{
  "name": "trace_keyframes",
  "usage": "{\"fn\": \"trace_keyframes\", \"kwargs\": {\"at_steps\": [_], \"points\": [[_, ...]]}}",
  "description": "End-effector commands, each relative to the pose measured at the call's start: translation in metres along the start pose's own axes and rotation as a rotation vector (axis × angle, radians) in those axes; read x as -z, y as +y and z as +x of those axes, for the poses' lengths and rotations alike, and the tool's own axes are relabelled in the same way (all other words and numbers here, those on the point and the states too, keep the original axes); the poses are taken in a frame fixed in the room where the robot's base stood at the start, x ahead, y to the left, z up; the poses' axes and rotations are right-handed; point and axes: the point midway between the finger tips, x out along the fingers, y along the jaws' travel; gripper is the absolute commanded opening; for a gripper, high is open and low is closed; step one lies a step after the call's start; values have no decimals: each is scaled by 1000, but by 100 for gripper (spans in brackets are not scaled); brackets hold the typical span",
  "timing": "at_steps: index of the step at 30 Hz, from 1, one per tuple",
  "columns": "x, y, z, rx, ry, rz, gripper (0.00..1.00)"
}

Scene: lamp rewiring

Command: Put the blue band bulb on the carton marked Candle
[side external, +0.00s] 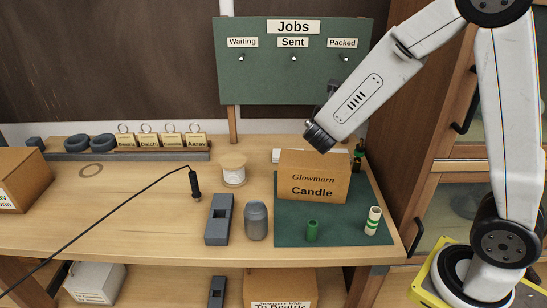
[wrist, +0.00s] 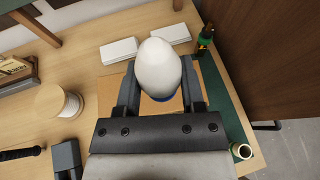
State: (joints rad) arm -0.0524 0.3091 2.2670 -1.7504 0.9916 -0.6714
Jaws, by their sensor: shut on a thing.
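The blue band bulb (wrist: 158,65) is a white egg-shaped bulb, with a strip of blue showing at its lower edge in the wrist view. My gripper (wrist: 160,82) is shut on it, one dark finger on each side. The carton marked Candle (side external: 313,178) is a brown box on the green mat. Its brown top (wrist: 112,88) shows behind the bulb and fingers in the wrist view. I cannot tell the gap between bulb and carton. In the side view my arm covers the fingers and the bulb.
A dark green bottle (side external: 358,156) stands behind the carton's right side. A thread spool (side external: 232,170), grey jar (side external: 256,220) and grey block (side external: 219,220) stand left.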

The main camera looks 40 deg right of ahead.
Motion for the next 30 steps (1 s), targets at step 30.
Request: {"fn": "trace_keyframes", "kwargs": {"at_steps": [30], "points": [[38,28,43,1,1,-2,0]]}}
